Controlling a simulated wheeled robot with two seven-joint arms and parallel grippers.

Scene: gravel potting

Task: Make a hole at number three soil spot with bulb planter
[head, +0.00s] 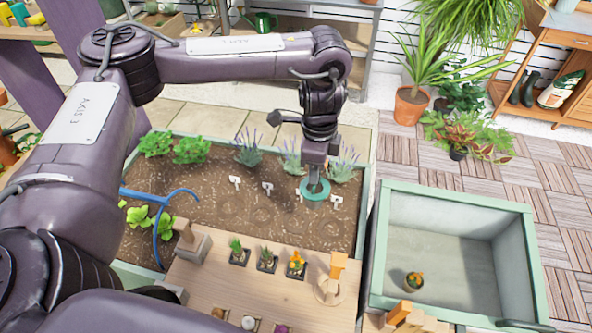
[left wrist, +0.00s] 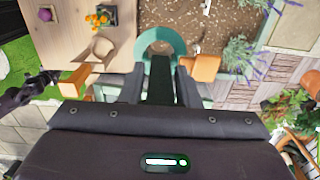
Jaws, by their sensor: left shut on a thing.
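My left gripper (head: 317,172) reaches down over the soil bed and is shut on the bulb planter (head: 315,189), whose teal ring shows at its tip. The ring also shows in the left wrist view (left wrist: 150,40), just past the fingers of my left gripper (left wrist: 160,75). In the head view the planter is between two right-hand white markers, beside the marker (head: 336,201) at the far right. I cannot tell whether its lower edge touches the soil. Several round soil spots (head: 262,216) lie in a row; the marker numbers are too small to read. My right gripper is not seen.
Lavender (head: 343,165) grows behind the markers. A green-rimmed crate (head: 450,200) stands at right. A blue hoop (head: 160,225) rises at the bed's left.

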